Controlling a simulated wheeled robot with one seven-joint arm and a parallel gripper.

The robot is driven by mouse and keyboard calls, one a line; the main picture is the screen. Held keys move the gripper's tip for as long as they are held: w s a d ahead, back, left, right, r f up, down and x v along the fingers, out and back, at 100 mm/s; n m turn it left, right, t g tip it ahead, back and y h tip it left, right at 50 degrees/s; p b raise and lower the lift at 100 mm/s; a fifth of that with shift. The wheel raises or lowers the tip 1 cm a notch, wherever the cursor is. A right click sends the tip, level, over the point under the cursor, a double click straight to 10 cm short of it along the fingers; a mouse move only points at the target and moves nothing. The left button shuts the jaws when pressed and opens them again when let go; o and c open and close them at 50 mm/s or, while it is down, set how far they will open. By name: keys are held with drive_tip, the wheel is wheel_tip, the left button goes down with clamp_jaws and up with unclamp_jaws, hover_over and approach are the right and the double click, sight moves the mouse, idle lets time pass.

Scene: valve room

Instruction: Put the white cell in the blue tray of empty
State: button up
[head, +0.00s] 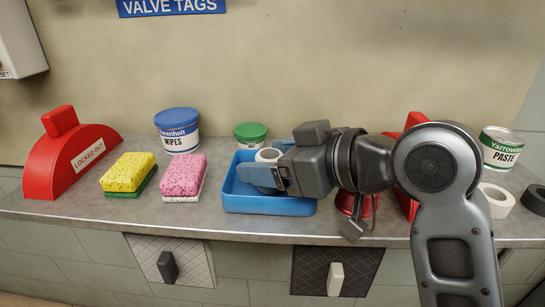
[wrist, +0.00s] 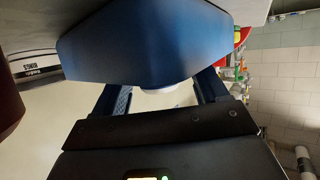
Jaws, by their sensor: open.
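The blue tray (head: 272,207) stands on the counter near the middle of the head view. My gripper (head: 266,167) reaches in from the right, its blue fingers over the tray and apart. A white round thing (head: 269,155), which looks like the white cell, shows at the fingers, inside or just above the tray. In the wrist view a white rounded part (wrist: 166,87) shows between the two spread fingers, partly hidden by a large dark blue shape. I cannot tell whether it touches a finger or rests on the tray floor. My gripper hides part of the tray.
A pink sponge (head: 183,175), a yellow sponge (head: 129,172) and a red lockout block (head: 72,161) stand left. A wipes tub (head: 177,131) and a green-lidded tub (head: 250,134) stand behind. A paste can (head: 501,149) and tape rolls (head: 497,199) lie right. Handles (head: 335,279) project below the counter.

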drive_tip(key=shift+f, duration=0.95)
drive_tip(key=shift+r, duration=0.25)
drive_tip(key=r+p+v, duration=0.1)
drive_tip(key=v, duration=1.1)
drive_tip(key=shift+r, duration=0.2)
drive_tip(key=shift+w, duration=0.1)
